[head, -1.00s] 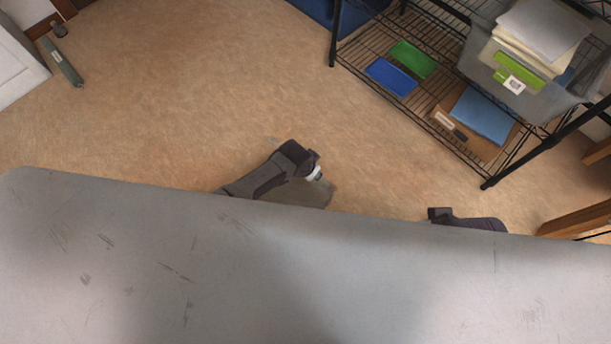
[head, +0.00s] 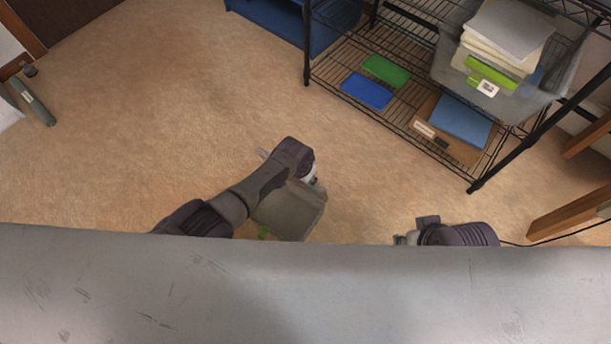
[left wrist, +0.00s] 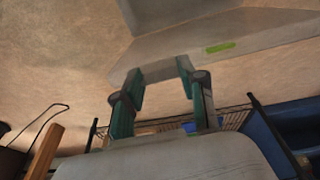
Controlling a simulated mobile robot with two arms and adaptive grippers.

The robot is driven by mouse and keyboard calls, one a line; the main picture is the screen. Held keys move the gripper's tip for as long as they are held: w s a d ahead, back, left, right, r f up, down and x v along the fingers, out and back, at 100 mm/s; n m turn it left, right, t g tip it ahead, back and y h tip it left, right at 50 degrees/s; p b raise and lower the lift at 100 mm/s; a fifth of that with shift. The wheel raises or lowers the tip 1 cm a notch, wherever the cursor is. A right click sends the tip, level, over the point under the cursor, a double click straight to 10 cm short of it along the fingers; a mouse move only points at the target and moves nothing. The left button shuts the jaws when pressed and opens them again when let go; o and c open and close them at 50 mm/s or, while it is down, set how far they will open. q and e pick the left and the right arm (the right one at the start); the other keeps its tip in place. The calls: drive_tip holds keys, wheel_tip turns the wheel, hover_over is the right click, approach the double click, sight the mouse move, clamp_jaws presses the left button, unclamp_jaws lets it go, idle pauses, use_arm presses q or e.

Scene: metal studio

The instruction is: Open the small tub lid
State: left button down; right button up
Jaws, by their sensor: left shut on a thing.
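The small grey tub (head: 290,210) shows in the head view just beyond the grey foreground edge, with a bit of green at its lower left. In the left wrist view the tub (left wrist: 265,35) has a green label. My left gripper (head: 314,180) is at the tub's upper right side. In the left wrist view my left gripper (left wrist: 160,78) is shut on a grey piece between its teal-padded fingers, apparently the lid's edge. I cannot tell how far the lid is raised. My right gripper (head: 404,239) is right of the tub, apart from it, mostly hidden.
A black wire shelf (head: 400,115) at the upper right holds a green tray (head: 385,70), a blue tray (head: 366,90) and a grey bin (head: 440,65) of papers. A scuffed grey surface, perhaps part of me, fills the bottom.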

idle(0.6)
use_arm(q)
drive_tip(key=c, duration=0.6)
unclamp_jaws()
drive_tip(key=shift+c, duration=0.2)
drive_tip(key=shift+r, duration=0.15)
drive_tip(key=v, duration=1.1)
drive_tip(key=shift+r, duration=0.35)
drive_tip(key=shift+s+a, duration=0.1)
